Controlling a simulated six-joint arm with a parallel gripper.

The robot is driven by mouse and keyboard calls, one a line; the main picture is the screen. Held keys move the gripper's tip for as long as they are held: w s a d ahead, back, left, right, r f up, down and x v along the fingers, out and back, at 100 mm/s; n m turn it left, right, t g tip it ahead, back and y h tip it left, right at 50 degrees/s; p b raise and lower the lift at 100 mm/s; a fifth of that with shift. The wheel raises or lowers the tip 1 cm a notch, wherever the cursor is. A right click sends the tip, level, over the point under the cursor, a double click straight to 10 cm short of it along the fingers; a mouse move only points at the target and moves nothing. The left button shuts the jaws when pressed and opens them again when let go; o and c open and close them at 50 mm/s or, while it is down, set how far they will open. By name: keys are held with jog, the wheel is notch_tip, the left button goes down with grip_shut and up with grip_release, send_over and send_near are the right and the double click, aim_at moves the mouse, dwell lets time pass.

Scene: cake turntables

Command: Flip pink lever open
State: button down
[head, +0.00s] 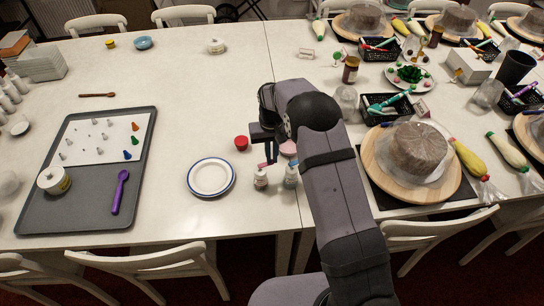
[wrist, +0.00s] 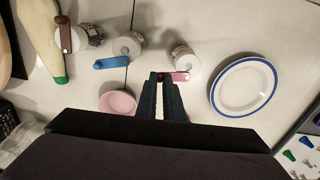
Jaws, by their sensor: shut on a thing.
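The pink lever (wrist: 178,76) shows in the wrist view, reaching sideways below a small white bottle (wrist: 186,56). My gripper (wrist: 160,76) has its two fingertips close together at the left end of the pink lever and is shut on it. In the head view my gripper (head: 270,158) is pointed down beside the bottle (head: 260,181), whose pink lever (head: 262,165) shows as a small spot. The fingertips hide part of the lever.
A second bottle (head: 291,180) with a blue lever (wrist: 110,63) stands close by. A pink bowl (wrist: 118,103) is beside my gripper. A blue-rimmed plate (head: 211,178) and a red jar (head: 241,143) lie to the left. A cake turntable (head: 446,190) stands right.

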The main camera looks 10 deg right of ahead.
jog(key=c, duration=1.9)
grip_release()
jog(key=shift+o, duration=0.2)
jog(key=shift+r, duration=0.1)
jog(key=shift+r+b, duration=1.25)
jog(key=shift+r, duration=2.35)
